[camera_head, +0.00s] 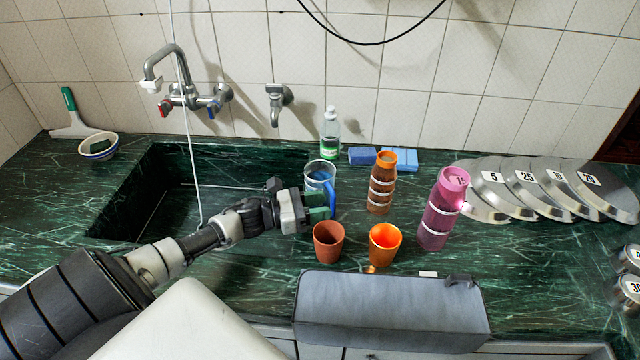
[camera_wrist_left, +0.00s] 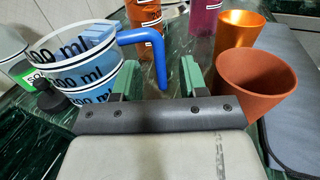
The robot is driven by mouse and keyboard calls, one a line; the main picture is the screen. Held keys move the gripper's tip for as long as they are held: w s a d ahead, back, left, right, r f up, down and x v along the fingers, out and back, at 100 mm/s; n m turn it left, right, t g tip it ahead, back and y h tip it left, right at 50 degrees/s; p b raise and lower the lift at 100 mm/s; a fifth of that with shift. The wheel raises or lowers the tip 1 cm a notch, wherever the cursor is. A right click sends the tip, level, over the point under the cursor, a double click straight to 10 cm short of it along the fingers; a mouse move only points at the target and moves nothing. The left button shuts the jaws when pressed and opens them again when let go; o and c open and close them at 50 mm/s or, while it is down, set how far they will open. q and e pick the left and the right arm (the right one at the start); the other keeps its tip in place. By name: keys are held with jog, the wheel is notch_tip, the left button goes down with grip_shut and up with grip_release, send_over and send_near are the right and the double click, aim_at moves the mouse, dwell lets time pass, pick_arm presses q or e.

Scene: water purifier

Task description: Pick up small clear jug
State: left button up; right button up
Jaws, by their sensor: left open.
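The small clear jug (camera_head: 320,170) stands on the green counter by the sink's right edge. It has blue bands with "ml" markings and a blue handle. In the left wrist view the jug (camera_wrist_left: 85,68) is at the upper left, with its handle (camera_wrist_left: 158,62) reaching right. My left gripper (camera_head: 326,206) is open, close in front of the jug. In the wrist view its green fingers (camera_wrist_left: 160,78) stand either side of the handle's hanging end. I cannot tell how deep the handle sits between them. The gripper hides part of the jug in the head view. My right gripper is not in view.
A brown cup (camera_head: 328,240) and an orange cup (camera_head: 385,245) stand close right of the gripper. An orange bottle (camera_head: 381,185), a pink bottle (camera_head: 440,212) and a green-labelled bottle (camera_head: 330,135) stand nearby. A grey case (camera_head: 390,312) lies at the front edge. The sink (camera_head: 150,205) is left.

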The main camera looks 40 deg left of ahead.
pick_arm(q)
jog(key=shift+x, duration=1.3)
jog(key=shift+a, duration=0.1)
grip_shut()
jog(key=shift+r, duration=0.1)
